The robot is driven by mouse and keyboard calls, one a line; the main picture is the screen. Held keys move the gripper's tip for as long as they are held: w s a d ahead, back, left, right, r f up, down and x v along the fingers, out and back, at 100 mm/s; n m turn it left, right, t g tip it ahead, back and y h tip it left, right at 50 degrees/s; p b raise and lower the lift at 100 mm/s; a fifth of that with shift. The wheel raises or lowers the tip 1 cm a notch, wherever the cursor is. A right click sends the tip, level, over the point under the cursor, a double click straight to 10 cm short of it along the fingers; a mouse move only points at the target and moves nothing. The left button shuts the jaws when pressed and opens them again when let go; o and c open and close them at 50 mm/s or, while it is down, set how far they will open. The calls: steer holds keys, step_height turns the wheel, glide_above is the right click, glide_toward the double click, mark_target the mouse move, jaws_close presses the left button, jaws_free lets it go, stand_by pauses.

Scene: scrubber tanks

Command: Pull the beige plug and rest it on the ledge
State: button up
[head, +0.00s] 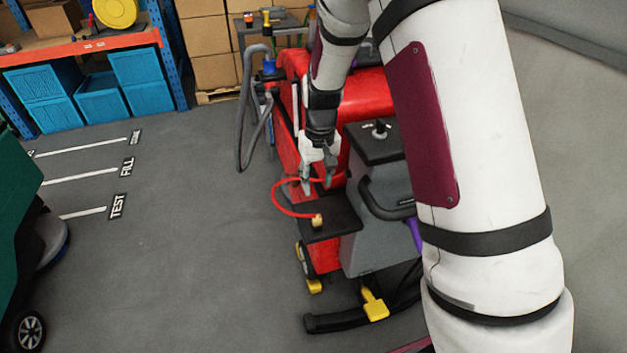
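The beige plug (318,220) is a small tan piece at the end of a curved red cord (279,204). It stands on or in the black ledge (338,222) on the side of the red and grey scrubber; I cannot tell whether it sits in a hole. The cord loops left from the plug and back up behind my gripper. My gripper (316,186) points down above the ledge, a little above the plug in the picture. Its two fingers are apart, with nothing visibly held between them.
The scrubber's red body (368,95) and grey tank (375,240) stand right beside the ledge. A grey hose (240,125) hangs at its back left. A green machine (20,215) stands at far left. Marked floor (190,240) between them is clear.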

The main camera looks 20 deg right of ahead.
glide_toward(317, 217)
step_height(317, 217, down, 8)
steer(key=shift+w+a+f+b, duration=0.15)
steer(key=shift+f+b, duration=0.1)
steer(key=shift+b, duration=0.95)
steer(key=shift+c, duration=0.4)
jaws_close()
steer(key=shift+r, duration=0.25)
steer(key=shift+r+p, duration=0.85)
steer(key=shift+r, duration=1.5)
